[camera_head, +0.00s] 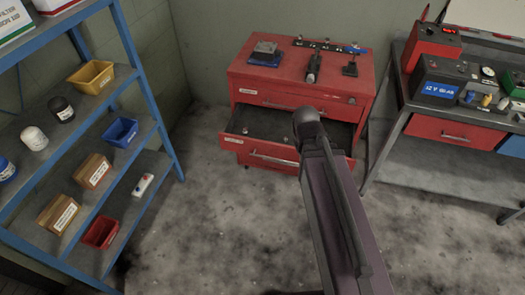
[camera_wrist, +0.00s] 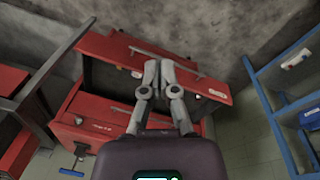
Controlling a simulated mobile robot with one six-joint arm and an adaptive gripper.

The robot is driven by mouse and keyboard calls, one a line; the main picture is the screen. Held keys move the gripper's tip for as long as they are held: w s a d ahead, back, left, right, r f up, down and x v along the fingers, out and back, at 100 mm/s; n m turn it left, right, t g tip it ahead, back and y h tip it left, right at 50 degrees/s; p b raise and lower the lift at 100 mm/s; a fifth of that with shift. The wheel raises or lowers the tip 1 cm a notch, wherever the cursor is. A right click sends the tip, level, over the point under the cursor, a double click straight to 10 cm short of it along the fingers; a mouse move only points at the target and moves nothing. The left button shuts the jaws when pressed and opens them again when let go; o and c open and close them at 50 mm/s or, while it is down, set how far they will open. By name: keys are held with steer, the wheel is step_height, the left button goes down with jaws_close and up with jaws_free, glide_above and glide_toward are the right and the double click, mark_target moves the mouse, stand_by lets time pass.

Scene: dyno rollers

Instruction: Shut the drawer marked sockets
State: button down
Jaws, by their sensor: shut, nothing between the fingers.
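A red tool cabinet (camera_head: 300,80) stands against the wall. Its lower drawer (camera_head: 235,140) is pulled out, with a dark inside and a few small items in it. That drawer's front shows in the wrist view (camera_wrist: 100,46), with a handle and a small white label too blurred to read. The drawer above it (camera_head: 300,103) appears closed. My gripper (camera_wrist: 158,68) is shut and empty, its fingertips overlapping the open drawer's front in the wrist view. I cannot tell whether they touch it. In the head view my arm hides the gripper and part of the drawer.
A blue shelf rack (camera_head: 160,130) with bins, boxes and jars stands at the left. A workbench (camera_head: 410,125) with red and black devices stands at the right. A clamp and other tools lie on the cabinet top. The grey floor (camera_head: 220,215) before the cabinet is clear.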

mark_target(261, 143)
steer(key=w+a+f+n+t+h+b, duration=0.1)
steer(key=w+f+n+t+h+b, duration=0.2)
steer(key=w+f+n+b, duration=0.55)
steer(key=w+a+f+n+t+h+b, duration=0.1)
steer(key=w+f+n+t+h+b, duration=0.25)
steer(key=f+b, duration=0.95)
steer(key=w+a+f+n+t+y+b, duration=0.1)
steer(key=w+a+f+n+t+b, duration=0.2)
steer(key=a+n+b, duration=0.4)
steer(key=w+a+f+n+t+y+b, duration=0.1)
steer(key=w+a+f+n+t+b, duration=0.2)
steer(key=n+b, duration=0.9)
steer(key=a+f+t+b, duration=0.2)
steer(key=a+t+b, duration=0.2)
steer(key=a+b, duration=0.1)
steer(key=shift+w+a+f+b, duration=0.25)
steer(key=shift+a+b, duration=0.05)
steer(key=shift+b, duration=0.6)
steer(key=shift+w, duration=0.15)
steer(key=x, duration=1.3)
steer(key=shift+w+d, duration=0.1)
steer(key=shift+w, duration=0.1)
steer(key=shift+w+d, duration=0.1)
steer(key=shift+w, duration=0.05)
